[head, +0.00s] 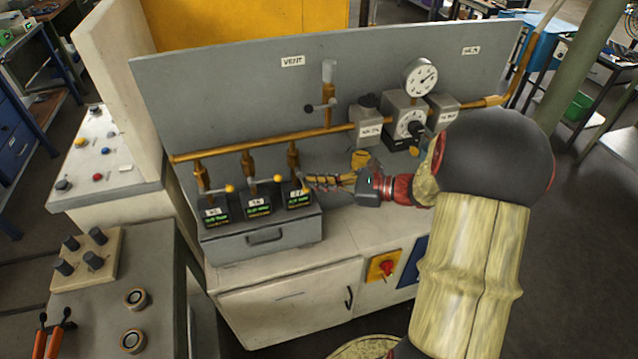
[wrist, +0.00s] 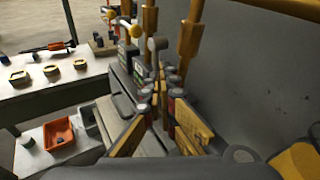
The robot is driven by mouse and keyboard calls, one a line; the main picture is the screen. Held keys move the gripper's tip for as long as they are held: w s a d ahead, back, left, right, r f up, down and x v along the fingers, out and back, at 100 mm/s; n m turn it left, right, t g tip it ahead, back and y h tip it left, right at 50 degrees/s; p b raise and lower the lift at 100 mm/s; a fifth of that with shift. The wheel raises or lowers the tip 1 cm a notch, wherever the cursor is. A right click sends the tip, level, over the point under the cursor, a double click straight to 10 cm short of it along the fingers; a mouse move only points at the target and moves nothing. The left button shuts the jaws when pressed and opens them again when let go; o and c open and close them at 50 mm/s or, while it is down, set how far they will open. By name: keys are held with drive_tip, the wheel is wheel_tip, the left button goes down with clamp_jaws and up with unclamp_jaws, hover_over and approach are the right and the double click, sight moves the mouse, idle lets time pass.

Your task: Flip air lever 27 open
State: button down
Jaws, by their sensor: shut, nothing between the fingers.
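Three brass valves with levers drop from a brass pipe in the head view, each above a black box with green lettering. The numbers on their tags are too small to read surely. My gripper (head: 309,180) is shut and empty, reaching in from the right beside that valve. In the wrist view my fingertips (wrist: 163,82) converge just below a grey rounded end; contact cannot be told.
The grey back panel (head: 230,90) stands close behind the valves. A gauge (head: 419,77) and a regulator (head: 408,118) sit right of them, above my forearm. A grey drawer unit (head: 262,240) lies under the boxes. The white bench top (head: 380,220) is clear in front.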

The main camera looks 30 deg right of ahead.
drive_tip(key=shift+w+a+f+m+t+y+p, duration=0.4)
drive_tip(key=shift+a+f+y+p, duration=0.1)
drive_tip(key=shift+a+y+p, duration=0.15)
drive_tip(key=shift+s, duration=0.1)
drive_tip(key=shift+s+f, duration=0.1)
